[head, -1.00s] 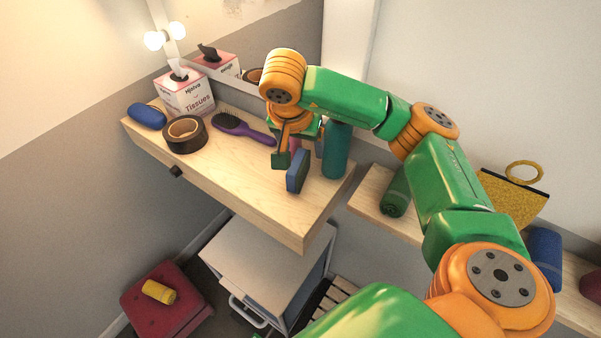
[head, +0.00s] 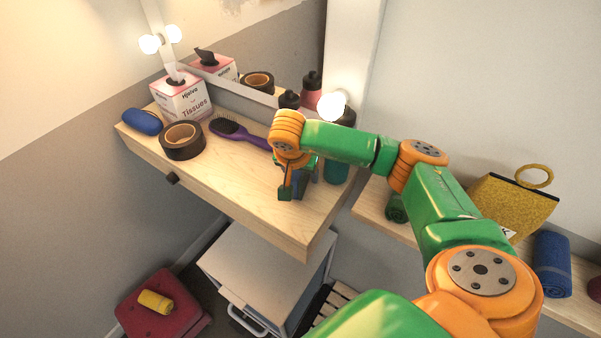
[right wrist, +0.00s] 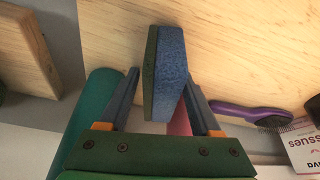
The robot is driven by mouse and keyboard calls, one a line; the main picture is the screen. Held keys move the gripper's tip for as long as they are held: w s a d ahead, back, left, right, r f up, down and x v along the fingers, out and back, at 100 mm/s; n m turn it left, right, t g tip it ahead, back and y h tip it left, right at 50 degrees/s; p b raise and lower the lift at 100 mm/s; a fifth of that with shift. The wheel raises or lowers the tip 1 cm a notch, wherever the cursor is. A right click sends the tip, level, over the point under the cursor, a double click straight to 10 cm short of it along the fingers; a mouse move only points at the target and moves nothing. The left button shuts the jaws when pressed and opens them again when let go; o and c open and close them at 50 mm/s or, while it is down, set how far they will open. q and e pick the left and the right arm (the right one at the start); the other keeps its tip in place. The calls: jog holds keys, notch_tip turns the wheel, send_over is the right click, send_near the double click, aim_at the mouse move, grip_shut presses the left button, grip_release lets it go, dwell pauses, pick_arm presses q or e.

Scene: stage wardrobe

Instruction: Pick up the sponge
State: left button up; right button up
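The sponge (right wrist: 169,72) is a blue block with a dark green layer, standing on edge on the wooden dresser top. In the right wrist view it reaches in between the two fingers of my right gripper (right wrist: 160,95). The fingers are apart, with a clear gap on the left and the right finger close to the blue face; I cannot tell if it touches. In the head view my right gripper (head: 291,190) is low over the dresser top and hides most of the sponge. My left gripper is not in view.
On the dresser (head: 245,190) are a purple hairbrush (head: 240,133), a dark tape roll (head: 182,140), a tissue box (head: 181,97) and a blue case (head: 142,122). A teal bottle (head: 336,170) stands close right of my gripper. The dresser's front middle is clear.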

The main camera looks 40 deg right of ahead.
grip_shut()
jog(key=shift+r, duration=0.1)
jog(key=shift+r+b, duration=0.2)
jog(key=shift+b, duration=0.15)
jog(key=b+v, duration=0.2)
jog(key=v, duration=0.1)
jog(key=shift+w+r, duration=0.2)
jog(key=shift+w, duration=0.1)
jog(key=v, duration=0.3)
jog(key=a+p+v, duration=0.1)
jog(key=v, duration=0.2)
jog(key=shift+a, duration=0.2)
jog(key=s+a+r, duration=0.4)
jog(key=a, duration=0.5)
jog(key=s+d+r+n+t+y, duration=0.1)
jog(key=s+d+n+y, duration=0.1)
jog(key=s+n, duration=0.4)
jog(key=shift+s+n+t, duration=0.2)
jog(key=shift+n+t, duration=0.1)
jog(key=shift+n, duration=0.1)
